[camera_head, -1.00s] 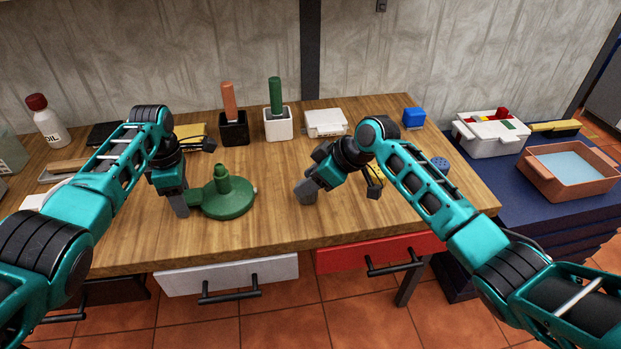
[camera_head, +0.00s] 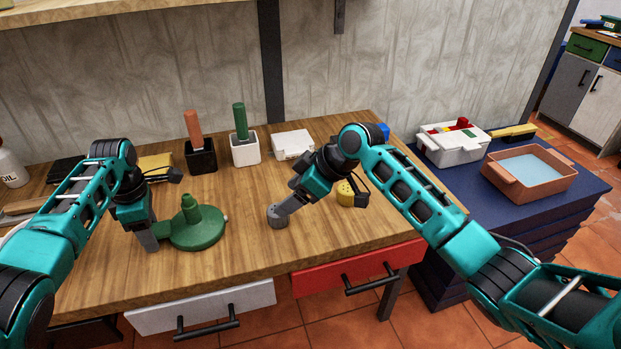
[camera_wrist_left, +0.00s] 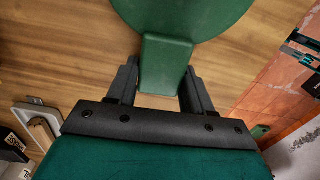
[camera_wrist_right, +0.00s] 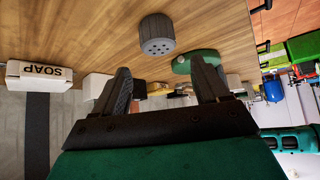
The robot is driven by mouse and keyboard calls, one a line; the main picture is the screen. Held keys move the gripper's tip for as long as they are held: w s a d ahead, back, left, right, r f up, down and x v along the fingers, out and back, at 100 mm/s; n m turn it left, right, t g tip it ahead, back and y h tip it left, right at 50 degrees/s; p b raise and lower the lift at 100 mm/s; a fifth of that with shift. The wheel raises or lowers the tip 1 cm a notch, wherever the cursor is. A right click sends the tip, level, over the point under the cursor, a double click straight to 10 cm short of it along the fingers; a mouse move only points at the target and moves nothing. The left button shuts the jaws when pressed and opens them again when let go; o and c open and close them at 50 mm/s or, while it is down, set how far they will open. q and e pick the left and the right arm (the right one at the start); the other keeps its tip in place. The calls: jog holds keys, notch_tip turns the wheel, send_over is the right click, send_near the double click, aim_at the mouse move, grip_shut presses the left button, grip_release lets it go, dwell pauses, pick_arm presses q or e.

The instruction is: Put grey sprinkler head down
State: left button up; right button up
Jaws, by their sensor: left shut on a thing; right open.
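The grey sprinkler head (camera_head: 277,218), a short cylinder with small holes, stands on the wooden table (camera_head: 240,262) near its front edge. My right gripper (camera_head: 289,206) is open just to its upper right. In the right wrist view the grey sprinkler head (camera_wrist_right: 157,36) lies beyond the open, empty fingers (camera_wrist_right: 162,76), apart from them. My left gripper (camera_head: 152,240) is shut on the flat tab of a green round piece with a short spout (camera_head: 199,230). That tab (camera_wrist_left: 165,65) shows between the fingers (camera_wrist_left: 160,88) in the left wrist view.
A yellow perforated piece (camera_head: 345,194) is right of my right gripper. Black (camera_head: 201,158) and white (camera_head: 245,151) holders with upright handles and a white box (camera_head: 292,144) stand at the back. A blue surface (camera_head: 440,187) at right bears containers.

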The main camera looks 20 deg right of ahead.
jog(key=v, duration=0.7)
jog(key=shift+r, duration=0.25)
jog(key=shift+s+d, duration=0.1)
pick_arm(q)
jog(key=o, duration=1.5)
notch_tip(320, 180, up, 12)
